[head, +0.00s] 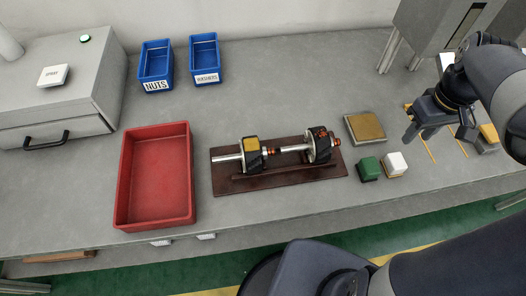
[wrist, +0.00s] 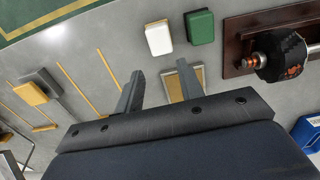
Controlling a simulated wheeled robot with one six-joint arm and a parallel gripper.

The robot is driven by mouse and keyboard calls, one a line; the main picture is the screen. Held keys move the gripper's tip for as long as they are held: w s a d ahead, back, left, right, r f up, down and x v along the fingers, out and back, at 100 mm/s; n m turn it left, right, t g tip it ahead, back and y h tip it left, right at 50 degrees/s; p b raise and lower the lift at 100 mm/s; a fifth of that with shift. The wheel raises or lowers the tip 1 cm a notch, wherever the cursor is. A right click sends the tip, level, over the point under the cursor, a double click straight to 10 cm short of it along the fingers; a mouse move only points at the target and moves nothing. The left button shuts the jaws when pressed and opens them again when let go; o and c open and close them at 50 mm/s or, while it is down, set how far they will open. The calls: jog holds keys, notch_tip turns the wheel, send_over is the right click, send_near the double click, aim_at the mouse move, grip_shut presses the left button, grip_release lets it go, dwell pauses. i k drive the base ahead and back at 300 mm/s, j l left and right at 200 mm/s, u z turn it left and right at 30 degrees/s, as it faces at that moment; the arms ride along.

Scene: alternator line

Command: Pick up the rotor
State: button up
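Two rotors lie on a dark brown wooden rack in the head view. The left rotor (head: 252,154) has a black body with a yellow patch and a silver shaft. The right rotor (head: 319,147) has a black body with orange marks; part of it also shows at the right of the wrist view (wrist: 281,58). The brown rack (head: 300,178) holds both. My gripper (head: 438,136) is over the right part of the bench, well to the right of the rack. In the wrist view its two fingers (wrist: 158,88) stand apart with nothing held between them.
A green block (head: 368,169), a white block (head: 395,164) and a yellow-topped plate (head: 365,127) lie between rack and gripper. A red tray (head: 128,192) stands left. Blue bins (head: 156,66) stand behind. A grey machine (head: 440,35) stands at the back right.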

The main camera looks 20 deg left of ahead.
aim_at(251, 156)
jog(key=u, duration=1.7)
jog(key=k, duration=0.4)
